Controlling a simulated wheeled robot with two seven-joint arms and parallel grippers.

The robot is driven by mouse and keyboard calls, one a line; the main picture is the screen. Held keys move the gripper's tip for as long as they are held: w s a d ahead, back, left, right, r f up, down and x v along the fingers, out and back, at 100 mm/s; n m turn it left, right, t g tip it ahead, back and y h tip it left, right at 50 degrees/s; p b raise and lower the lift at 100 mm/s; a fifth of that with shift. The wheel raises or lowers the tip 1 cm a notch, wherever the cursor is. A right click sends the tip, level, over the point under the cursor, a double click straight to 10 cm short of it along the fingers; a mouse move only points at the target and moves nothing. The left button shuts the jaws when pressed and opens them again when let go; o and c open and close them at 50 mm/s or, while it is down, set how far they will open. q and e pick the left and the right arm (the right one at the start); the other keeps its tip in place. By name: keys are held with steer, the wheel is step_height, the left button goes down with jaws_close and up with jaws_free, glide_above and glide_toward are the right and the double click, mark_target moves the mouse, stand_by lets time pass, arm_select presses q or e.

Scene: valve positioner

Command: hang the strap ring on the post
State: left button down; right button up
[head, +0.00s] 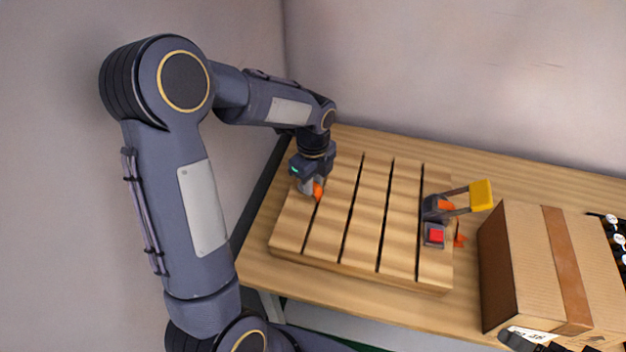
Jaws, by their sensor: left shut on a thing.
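My left gripper (312,187) points down at the back left of the slotted wooden board (405,180). It is shut on a small orange piece (318,192), close to the board's surface. The gripper hides most of this piece, so I cannot tell whether it is the strap ring or whether it touches the board. A dark fixture (433,208) with a yellow-ended lever (481,195), a red square (436,236) and orange parts stands at the board's right side. I cannot make out a post for certain. My right gripper is not in view.
A cardboard box (535,265) with a brown tape strip stands right of the board on the wooden table (480,165). Several dark, white-topped items (614,240) are at the right edge. A wall rises behind the table. The board's middle is clear.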

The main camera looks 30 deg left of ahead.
arm_select(q)
steer(key=c, duration=1.2)
jaws_free()
steer(key=shift+o, duration=0.2)
steer(key=shift+r, duration=0.1)
step_height(320, 180, up, 8)
steer(key=shift+f+b, duration=0.2)
steer(key=shift+b, duration=0.1)
